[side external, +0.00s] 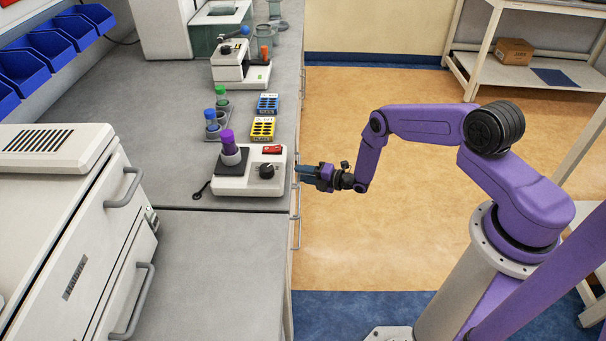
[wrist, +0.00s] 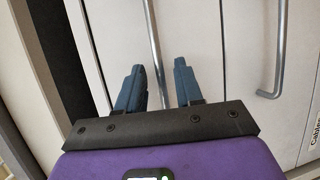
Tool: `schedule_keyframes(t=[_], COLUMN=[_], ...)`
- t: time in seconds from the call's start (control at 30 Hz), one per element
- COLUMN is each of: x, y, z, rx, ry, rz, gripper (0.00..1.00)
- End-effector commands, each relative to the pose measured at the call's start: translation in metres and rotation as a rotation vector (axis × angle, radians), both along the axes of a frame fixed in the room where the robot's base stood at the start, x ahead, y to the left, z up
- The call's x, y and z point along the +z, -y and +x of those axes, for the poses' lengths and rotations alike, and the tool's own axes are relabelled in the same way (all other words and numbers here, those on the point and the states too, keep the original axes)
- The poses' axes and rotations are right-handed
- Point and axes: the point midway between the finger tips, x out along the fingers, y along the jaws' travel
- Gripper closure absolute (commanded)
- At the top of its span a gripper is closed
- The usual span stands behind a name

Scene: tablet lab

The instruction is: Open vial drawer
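My gripper (wrist: 159,75) shows two blue fingers in the wrist view, spread apart. A long metal bar handle (wrist: 153,40) on a pale drawer front (wrist: 205,30) runs between the fingers, with gaps on both sides. No label shows on this front, so I cannot tell if it is the vial drawer. In the side external view my gripper (side external: 304,172) is at the front edge of the bench, below the top; the handle there is hidden behind it.
A neighbouring front has a handle (wrist: 280,50) and a "Cables" label (wrist: 313,143). On the grey bench (side external: 210,250) stand a white mixer (side external: 237,185) with a purple-capped tube (side external: 228,145), a yellow rack (side external: 263,129) and a blue rack (side external: 267,104). The floor (side external: 370,240) beside the bench is clear.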

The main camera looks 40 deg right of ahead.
Motion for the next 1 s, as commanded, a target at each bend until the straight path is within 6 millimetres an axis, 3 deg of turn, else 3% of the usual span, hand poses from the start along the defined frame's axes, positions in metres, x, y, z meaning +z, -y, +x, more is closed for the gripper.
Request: schedule_keyframes(t=[0.37, 0.4, 0.5, 1.0], x=[-0.0008, -0.0008, -0.0007, -0.0007], y=[-0.0021, -0.0021, -0.002, -0.0018], z=[0.0045, 0.0045, 0.0044, 0.0042], rx=[0.0, 0.0, 0.0, 0.0], ry=[0.0, 0.0, 0.0, 0.0], rz=[0.0, 0.0, 0.0, 0.0], gripper=[0.64, 0.68, 1.0, 1.0])
